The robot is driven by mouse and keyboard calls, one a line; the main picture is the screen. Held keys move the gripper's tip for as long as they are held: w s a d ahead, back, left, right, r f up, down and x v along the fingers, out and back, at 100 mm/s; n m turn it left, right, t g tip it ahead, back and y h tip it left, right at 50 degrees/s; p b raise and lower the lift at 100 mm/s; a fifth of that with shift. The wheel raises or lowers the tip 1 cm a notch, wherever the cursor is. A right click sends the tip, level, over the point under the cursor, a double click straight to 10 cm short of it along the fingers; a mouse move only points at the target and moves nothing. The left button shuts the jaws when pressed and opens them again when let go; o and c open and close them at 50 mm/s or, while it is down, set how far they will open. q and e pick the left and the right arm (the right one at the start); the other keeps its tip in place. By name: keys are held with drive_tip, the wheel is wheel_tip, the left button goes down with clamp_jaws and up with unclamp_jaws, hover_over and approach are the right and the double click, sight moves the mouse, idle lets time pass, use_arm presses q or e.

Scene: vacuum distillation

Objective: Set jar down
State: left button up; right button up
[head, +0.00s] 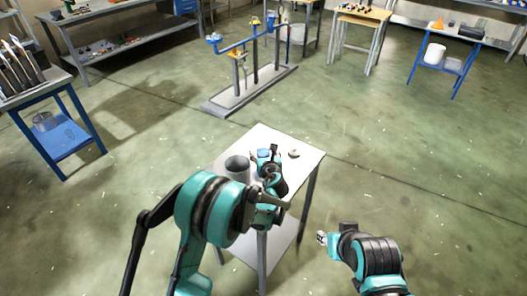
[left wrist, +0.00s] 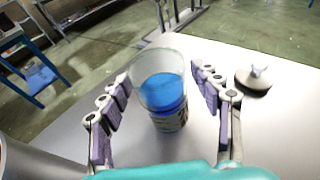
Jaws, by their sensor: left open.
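The jar (left wrist: 160,92) is clear glass with blue contents and a label low on its side. It stands upright on the small white table (head: 262,137). In the head view only a bit of its blue (head: 264,153) shows beside my gripper. My left gripper (left wrist: 163,82) is open, with one padded finger on each side of the jar and gaps visible between them. My right gripper (head: 322,238) is away from the table at the lower right; its fingers are too small to read.
A grey lid with a knob (left wrist: 254,78) lies on the table right of the jar; it also shows in the head view (head: 294,153). A grey cylindrical container (head: 237,166) stands left of the jar. A blue stand (head: 250,90) is on the floor behind.

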use_arm(q)
drive_tip(key=shift+r, duration=0.1)
drive_tip(key=shift+s+d+r, duration=0.1)
drive_tip(key=shift+s+r, duration=0.05)
drive_tip(key=shift+s, duration=0.05)
drive_tip(key=p+v, duration=0.3)
drive_tip(key=v, duration=0.8)
drive_tip(key=shift+s, duration=0.3)
